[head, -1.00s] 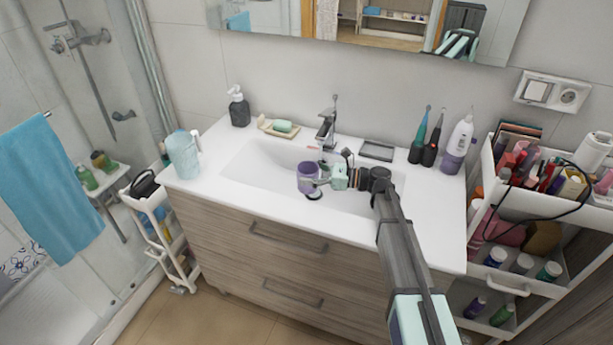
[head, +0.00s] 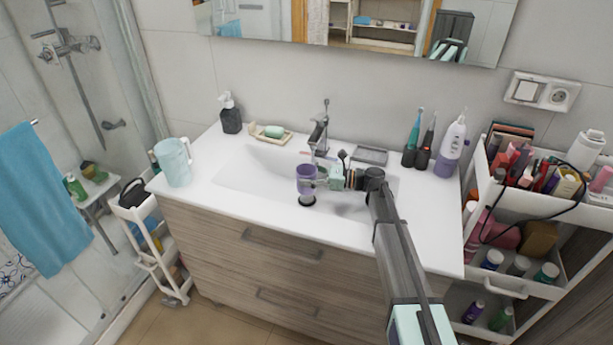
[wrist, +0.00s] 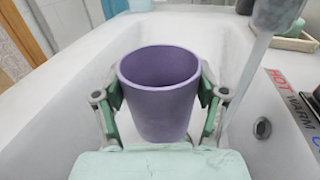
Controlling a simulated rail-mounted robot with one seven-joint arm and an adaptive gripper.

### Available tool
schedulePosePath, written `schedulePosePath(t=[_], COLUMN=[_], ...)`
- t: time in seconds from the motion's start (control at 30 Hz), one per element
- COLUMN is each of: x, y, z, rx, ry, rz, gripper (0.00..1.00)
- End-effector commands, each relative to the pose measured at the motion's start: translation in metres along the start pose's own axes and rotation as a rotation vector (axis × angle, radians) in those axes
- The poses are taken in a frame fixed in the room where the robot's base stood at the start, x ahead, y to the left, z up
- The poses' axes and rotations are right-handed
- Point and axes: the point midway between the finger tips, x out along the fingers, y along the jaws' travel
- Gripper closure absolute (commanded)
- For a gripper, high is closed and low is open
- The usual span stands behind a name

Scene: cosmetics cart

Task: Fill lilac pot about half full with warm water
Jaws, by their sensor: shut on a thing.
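The lilac pot (head: 307,180) is upright in my gripper, over the sink basin near the dark drain. In the wrist view, the pot (wrist: 160,105) sits between the two fingers of my gripper (wrist: 160,100), which are shut on its sides. The pot's visible inside is plain lilac; no water shows, and its bottom is hidden. The chrome tap (head: 319,137) stands behind the pot. Its spout (wrist: 276,12) is at the wrist view's upper right. A pale streak, apparently water, drops from it beside the pot's right rim, not into the opening.
A strip marked HOT and WARM (wrist: 290,95) lies by the tap. A soap dish (head: 270,135), dark pump bottle (head: 231,115) and clear jug (head: 174,162) stand left. Toothbrushes and a white-purple bottle (head: 452,145) stand right. A loaded cart (head: 480,235) is beside the counter.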

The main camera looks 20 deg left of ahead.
Motion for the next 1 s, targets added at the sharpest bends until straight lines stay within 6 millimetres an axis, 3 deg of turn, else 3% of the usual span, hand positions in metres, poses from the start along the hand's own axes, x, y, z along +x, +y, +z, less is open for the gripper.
schedulePosePath(t=[0.37,1.0], x=[0.000,-0.009], y=[-0.003,-0.057], z=[0.001,0.001], rx=[0.000,0.000], ry=[-0.001,-0.001], rz=[0.000,0.000], gripper=[0.72,0.72])
